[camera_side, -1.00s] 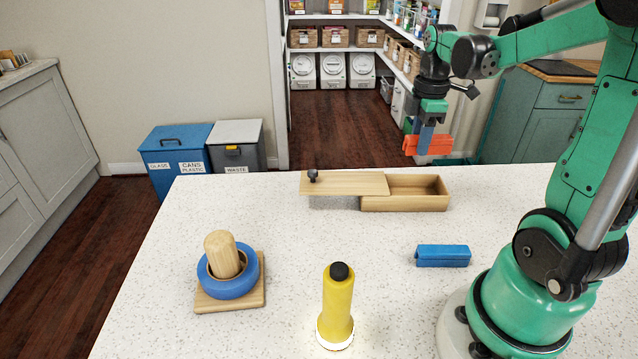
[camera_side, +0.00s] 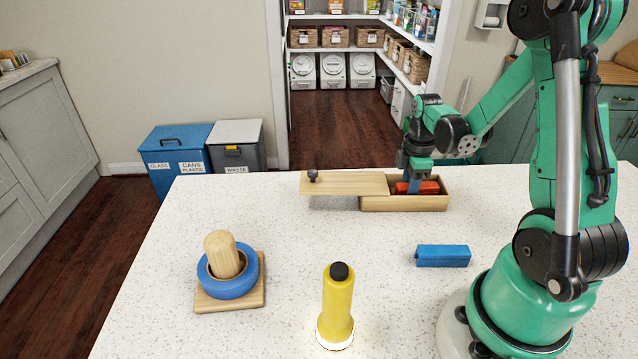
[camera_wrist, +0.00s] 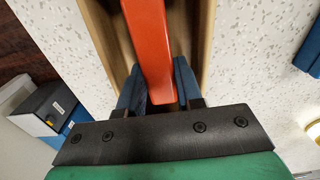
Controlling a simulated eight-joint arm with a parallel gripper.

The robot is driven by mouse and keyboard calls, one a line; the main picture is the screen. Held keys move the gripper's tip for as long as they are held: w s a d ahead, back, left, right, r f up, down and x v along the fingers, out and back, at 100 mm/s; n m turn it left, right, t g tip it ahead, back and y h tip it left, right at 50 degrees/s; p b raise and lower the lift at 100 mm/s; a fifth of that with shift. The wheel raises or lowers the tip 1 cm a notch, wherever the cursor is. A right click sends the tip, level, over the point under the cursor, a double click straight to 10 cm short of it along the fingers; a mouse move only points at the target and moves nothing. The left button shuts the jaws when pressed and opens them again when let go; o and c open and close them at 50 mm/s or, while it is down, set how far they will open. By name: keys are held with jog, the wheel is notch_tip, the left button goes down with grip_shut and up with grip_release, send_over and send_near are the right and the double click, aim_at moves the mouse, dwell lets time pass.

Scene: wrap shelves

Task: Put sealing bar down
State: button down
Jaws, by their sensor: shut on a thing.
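The orange-red bar (camera_side: 428,187) is low inside the open end of the wooden box (camera_side: 405,204), partly hidden by the box's front wall. My gripper (camera_side: 413,185) points down into the box and is shut on the bar. In the wrist view the orange-red bar (camera_wrist: 150,45) runs lengthwise between the box walls, with the blue fingers of my gripper (camera_wrist: 160,92) on either side of it. I cannot tell whether the bar touches the box floor. A blue bar (camera_side: 442,256) lies on the counter in front of the box.
The box's wooden lid (camera_side: 345,184) with a dark knob is slid to the left. A yellow flashlight (camera_side: 338,305) stands lit at the front. A wooden peg base (camera_side: 230,299) with a blue ring (camera_side: 230,284) is at left. The middle of the counter is clear.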

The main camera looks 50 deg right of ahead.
jog(key=shift+f, duration=0.1)
jog(key=c, duration=0.9)
grip_release()
jog(key=shift+o, duration=0.2)
notch_tip(320, 180, up, 12)
jog(key=w+a+m+t, duration=0.2)
jog(key=a+m+t, duration=0.5)
jog(key=a, duration=1.2)
jog(key=shift+w+a+r+m, duration=0.2)
jog(key=shift+r+m, duration=0.2)
jog(key=shift+m, duration=0.6)
